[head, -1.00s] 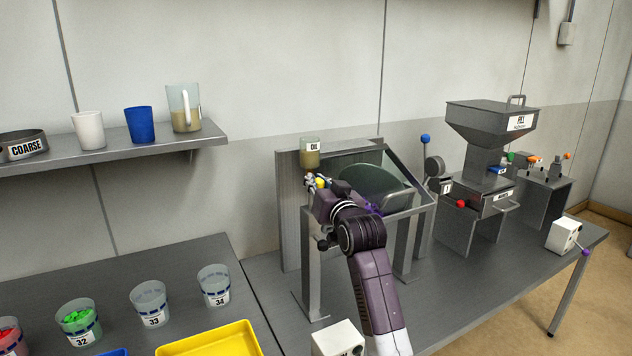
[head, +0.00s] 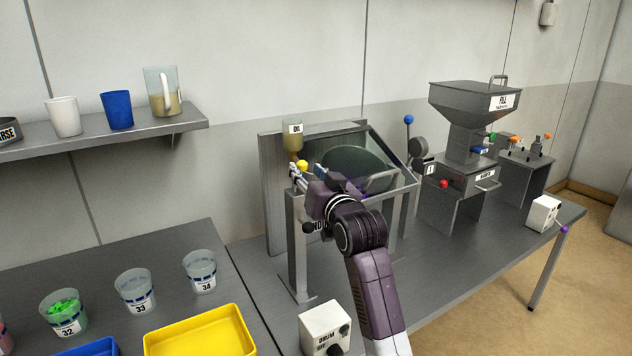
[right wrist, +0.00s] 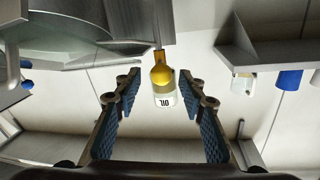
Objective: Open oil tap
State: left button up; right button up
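The oil container (head: 293,142), clear with an "OIL" label, stands at the top of the drum stand's left side. Below it is a tap with a round yellow knob (head: 302,165). My right gripper (head: 297,172) is at the tap, just below the knob in the head view. In the right wrist view its two padded fingers are apart, with the yellow knob (right wrist: 162,73) showing between the tips and the oil container (right wrist: 164,99) behind it. No contact with the knob can be made out. My left gripper is not in view.
The drum (head: 357,170) and its angled guard are just right of my right gripper. A white control box (head: 325,325) stands in front. A fill hopper machine (head: 473,110) is further right. A shelf (head: 110,138) with cups and a jug is at left.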

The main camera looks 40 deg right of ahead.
jog(key=v, duration=0.6)
jog(key=shift+s, duration=0.25)
jog(key=shift+a, duration=0.1)
